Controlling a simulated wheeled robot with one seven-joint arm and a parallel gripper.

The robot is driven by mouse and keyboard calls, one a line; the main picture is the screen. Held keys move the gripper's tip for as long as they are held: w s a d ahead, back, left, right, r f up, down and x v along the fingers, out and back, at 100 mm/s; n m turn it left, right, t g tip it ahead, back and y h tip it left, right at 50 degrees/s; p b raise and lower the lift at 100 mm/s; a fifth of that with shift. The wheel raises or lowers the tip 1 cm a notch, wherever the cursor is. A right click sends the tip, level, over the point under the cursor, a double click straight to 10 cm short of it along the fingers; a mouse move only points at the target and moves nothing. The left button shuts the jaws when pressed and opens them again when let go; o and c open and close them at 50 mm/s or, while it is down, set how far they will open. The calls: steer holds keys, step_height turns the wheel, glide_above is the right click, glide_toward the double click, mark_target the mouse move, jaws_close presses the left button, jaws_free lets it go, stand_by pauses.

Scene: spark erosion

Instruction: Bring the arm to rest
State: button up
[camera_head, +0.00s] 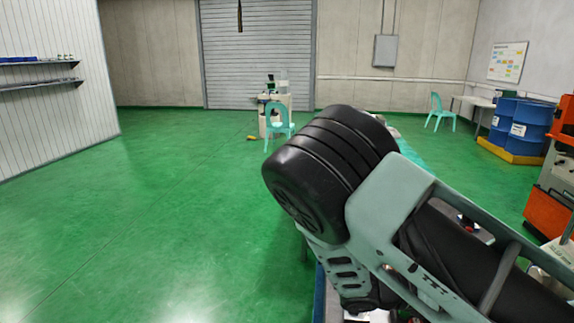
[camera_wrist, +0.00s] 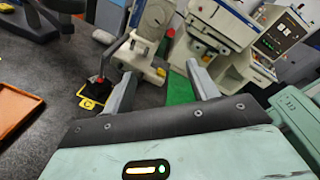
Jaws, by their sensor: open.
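My gripper (camera_wrist: 160,72) shows in the wrist view with its two grey fingers spread apart. Nothing is between the fingers. Beyond them stand light-coloured machines and a dark surface. In the head view my arm, with its large black joint and grey-green links, fills the lower right. The gripper cannot be made out there, and the arm hides much of what lies behind it.
In the wrist view an orange tray (camera_wrist: 15,112) and a yellow tag marked C (camera_wrist: 87,103) lie left; a pale machine (camera_wrist: 212,28) stands beyond. The head view shows open green floor (camera_head: 150,220), a teal chair (camera_head: 279,121) and blue drums (camera_head: 530,120).

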steer(key=s+a+f+m+g+y, duration=0.2)
steer(key=s+m+y, duration=0.3)
steer(key=m+y, duration=0.45)
steer(key=w+a+r+m+t+y, duration=0.2)
steer(key=a+r+m+t+y, duration=0.2)
steer(key=r+m+t+y, duration=0.8)
steer(key=s+a+f+n+g+h+b, duration=0.2)
steer(key=s+a+g, duration=0.1)
steer(key=s+a, duration=0.3)
steer(key=s+a+f+n+g+h+b, duration=0.2)
steer(key=s+a, duration=0.5)
steer(key=a, duration=0.4)
steer(key=n+g, duration=0.1)
steer(key=g, duration=0.1)
steer(key=shift+s+a+f+g+b, duration=0.2)
steer(key=shift+s+a+g+b, duration=0.1)
steer(key=shift+b, duration=0.1)
steer(key=shift+w+d, duration=0.1)
